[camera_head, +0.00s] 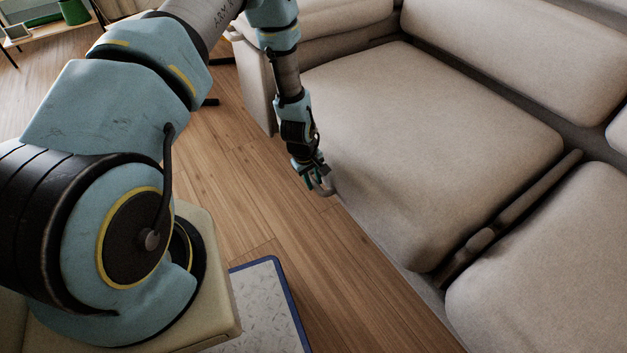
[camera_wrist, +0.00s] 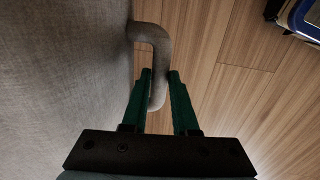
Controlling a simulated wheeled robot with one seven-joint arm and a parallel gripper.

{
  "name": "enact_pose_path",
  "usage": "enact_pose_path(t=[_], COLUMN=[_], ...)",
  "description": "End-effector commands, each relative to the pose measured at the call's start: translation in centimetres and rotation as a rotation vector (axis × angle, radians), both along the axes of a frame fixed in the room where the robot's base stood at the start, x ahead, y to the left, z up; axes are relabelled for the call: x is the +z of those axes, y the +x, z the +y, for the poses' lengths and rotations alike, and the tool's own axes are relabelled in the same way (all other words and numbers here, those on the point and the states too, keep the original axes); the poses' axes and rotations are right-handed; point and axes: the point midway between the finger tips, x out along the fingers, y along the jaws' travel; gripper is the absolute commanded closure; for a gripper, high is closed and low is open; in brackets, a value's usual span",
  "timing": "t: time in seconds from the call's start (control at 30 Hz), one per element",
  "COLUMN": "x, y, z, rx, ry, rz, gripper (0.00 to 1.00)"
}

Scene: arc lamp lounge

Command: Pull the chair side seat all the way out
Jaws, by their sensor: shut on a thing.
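The chair side seat (camera_head: 430,140) is a beige cushioned section of the sofa, in the middle and right of the head view. Its fabric front fills the left of the wrist view (camera_wrist: 60,80). A grey bent handle (camera_wrist: 160,50) sticks out from that front. My gripper (camera_head: 319,186) is low at the seat's front left edge in the head view. In the wrist view its two green fingers (camera_wrist: 160,75) stand on either side of the handle, shut on it.
Wood floor (camera_head: 255,190) lies clear in front of the sofa. A blue-edged pale mat or panel (camera_head: 270,305) lies near my base. Another beige seat (camera_head: 560,270) is at the right, across a dark gap. A low wooden shelf (camera_head: 45,35) stands at the far left.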

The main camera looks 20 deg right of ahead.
Motion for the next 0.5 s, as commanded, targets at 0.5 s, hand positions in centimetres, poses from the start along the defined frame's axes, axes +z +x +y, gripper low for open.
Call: enact_pose_path(t=[0.5], x=[0.3], y=[-2.1], z=[10.6], rx=[0.009], ry=[0.008], rz=[0.008], gripper=[1.0])
